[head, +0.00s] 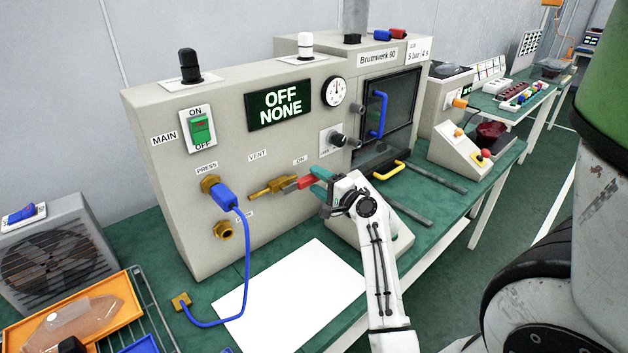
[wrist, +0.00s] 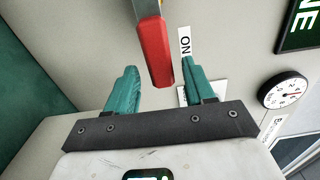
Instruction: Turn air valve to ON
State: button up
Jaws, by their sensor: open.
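The air valve is a brass fitting (head: 268,188) on the grey panel, with a red lever (head: 298,183) sticking out to the right in the head view. A VENT label (head: 257,155) is above the brass body and an ON label (head: 300,160) is above the lever. My gripper (head: 317,180) is at the lever's free end with teal fingers apart. In the wrist view the red lever (wrist: 155,55) reaches between the two open fingers, with a gap visible on each side. The ON label (wrist: 185,42) is just right of it. The display (head: 279,104) reads OFF NONE.
A blue plug and hose (head: 225,197) sit left of the valve, beside the PRESS label. A round gauge (head: 334,91) and a black knob (head: 340,139) are up and right. White paper (head: 300,290) lies on the green bench below. A blue handle (head: 380,115) is on the dark door.

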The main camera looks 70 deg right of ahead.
jog(key=b+v, duration=0.1)
jog(key=v, duration=0.7)
jog(key=shift+s, duration=0.2)
dwell(1.9)
